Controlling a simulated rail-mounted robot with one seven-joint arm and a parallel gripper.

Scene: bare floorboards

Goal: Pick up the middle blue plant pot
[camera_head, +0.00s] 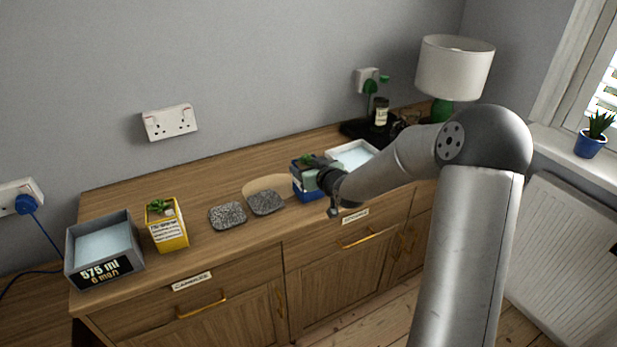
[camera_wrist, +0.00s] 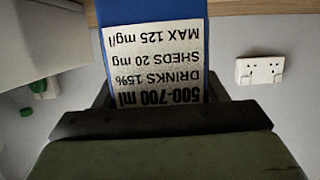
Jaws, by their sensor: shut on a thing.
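The blue plant pot (camera_head: 297,184) has a small green plant and is near the front of the wooden sideboard, partly hidden by my gripper (camera_head: 322,178). In the wrist view, the blue pot (camera_wrist: 150,12) shows a white label with upside-down print, reading "500-700 ml". My gripper (camera_wrist: 155,112) is shut on this pot, its dark jaw across the lower part of the picture. I cannot tell whether the pot's base touches the sideboard top. Another blue pot (camera_head: 588,146) with a spiky plant stands on the windowsill at far right.
On the sideboard (camera_head: 215,182), left to right, are a grey tray (camera_head: 125,238) marked "575 ml", a yellow plant pot (camera_head: 170,236) and two grey speckled slabs (camera_head: 228,215). A white tray (camera_head: 340,150), a dark bottle (camera_head: 381,116) and a lamp (camera_head: 455,68) stand farther right.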

